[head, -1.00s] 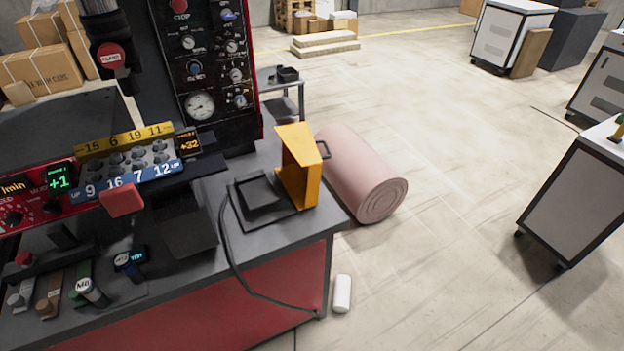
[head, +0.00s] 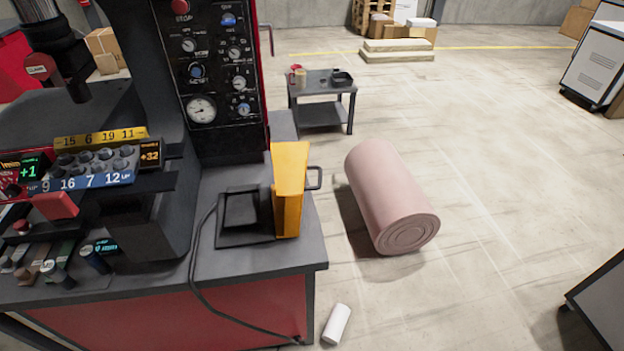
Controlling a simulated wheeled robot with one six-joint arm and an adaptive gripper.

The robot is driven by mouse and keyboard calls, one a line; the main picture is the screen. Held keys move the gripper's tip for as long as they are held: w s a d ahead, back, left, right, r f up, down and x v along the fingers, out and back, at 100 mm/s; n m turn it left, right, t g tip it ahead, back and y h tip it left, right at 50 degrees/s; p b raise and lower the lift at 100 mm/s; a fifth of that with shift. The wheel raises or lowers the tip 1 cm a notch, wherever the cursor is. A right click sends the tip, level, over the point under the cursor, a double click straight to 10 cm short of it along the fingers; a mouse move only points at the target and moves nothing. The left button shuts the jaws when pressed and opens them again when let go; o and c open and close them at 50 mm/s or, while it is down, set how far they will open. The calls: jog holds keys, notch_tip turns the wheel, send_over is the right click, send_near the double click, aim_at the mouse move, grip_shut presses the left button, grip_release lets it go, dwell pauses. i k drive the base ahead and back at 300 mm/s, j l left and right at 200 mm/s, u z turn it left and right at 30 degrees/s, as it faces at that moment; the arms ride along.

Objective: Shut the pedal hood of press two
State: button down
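The yellow pedal hood (head: 290,190) stands upright, swung open, at the right side of the black pedal base (head: 245,218) on the bench top. A dark handle (head: 315,178) sticks out from the hood's right side. The dark pedal plate lies uncovered in the base, and a black cable runs from it down over the bench front. The press (head: 215,80) with its gauges and knobs rises behind and left of the pedal. My gripper is not in view.
A pink roll (head: 385,195) lies on the floor right of the bench (head: 170,315). A white cylinder (head: 336,324) lies by the bench's front right corner. A small grey cart (head: 322,88) stands behind. Open floor lies to the right, with a cabinet (head: 603,300) at lower right.

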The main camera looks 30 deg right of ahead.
aim_at(290, 160)
jog(key=l+u, duration=0.25)
jog(key=l, duration=0.6)
jog(key=k+l+u, duration=0.2)
jog(key=l, duration=0.6)
jog(key=i, duration=0.05)
